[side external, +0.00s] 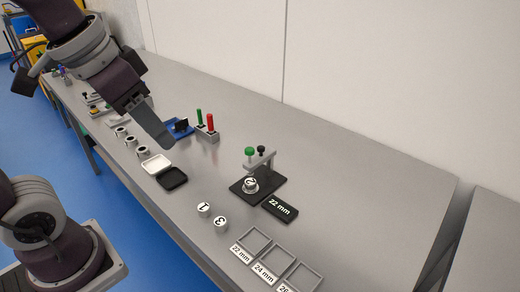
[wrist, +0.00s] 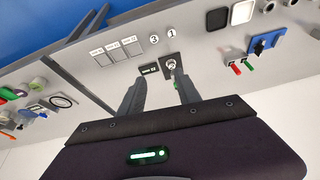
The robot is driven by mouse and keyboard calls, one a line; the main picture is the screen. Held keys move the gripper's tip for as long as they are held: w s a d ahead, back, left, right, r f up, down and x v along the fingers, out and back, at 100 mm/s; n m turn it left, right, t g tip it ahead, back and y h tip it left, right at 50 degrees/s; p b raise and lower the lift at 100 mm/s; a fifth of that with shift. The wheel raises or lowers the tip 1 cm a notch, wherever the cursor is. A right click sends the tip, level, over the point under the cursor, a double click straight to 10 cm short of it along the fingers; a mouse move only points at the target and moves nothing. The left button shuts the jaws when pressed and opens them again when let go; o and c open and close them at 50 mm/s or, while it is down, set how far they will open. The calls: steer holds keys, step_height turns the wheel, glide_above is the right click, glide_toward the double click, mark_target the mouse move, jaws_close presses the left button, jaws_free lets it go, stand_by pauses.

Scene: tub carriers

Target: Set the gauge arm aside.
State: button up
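The gauge arm (side external: 262,160) is a grey bracket with a green knob (side external: 249,151) and a black knob. It stands on a black base plate (side external: 239,189), reaching over a round tub marked 2 (side external: 250,185). In the side view my gripper (side external: 163,140) is in the air, well to the left of the gauge and apart from it. In the wrist view my two fingers (wrist: 154,80) are spread with nothing between them. The gauge base (wrist: 168,58) shows just beyond the right fingertip, which partly hides the gauge arm.
A black "22 mm" plate (side external: 280,209) lies beside the gauge. Tubs 1 (side external: 204,209) and 3 (side external: 221,224) stand in front, near labelled square frames (side external: 275,261). White (side external: 156,164) and black (side external: 172,178) trays and a red-and-green peg stand (side external: 207,135) are left. Table behind the gauge is clear.

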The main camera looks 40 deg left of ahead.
steer(key=w+m+g, duration=0.1)
steer(key=w+g, duration=0.1)
steer(key=w, duration=1.1)
steer(key=m+g, duration=0.3)
glide_above(261, 147)
step_height(261, 147, down, 12)
steer(key=shift+r, duration=0.2)
step_height(261, 147, down, 7)
jaws_close()
steer(key=shift+r, duration=0.1)
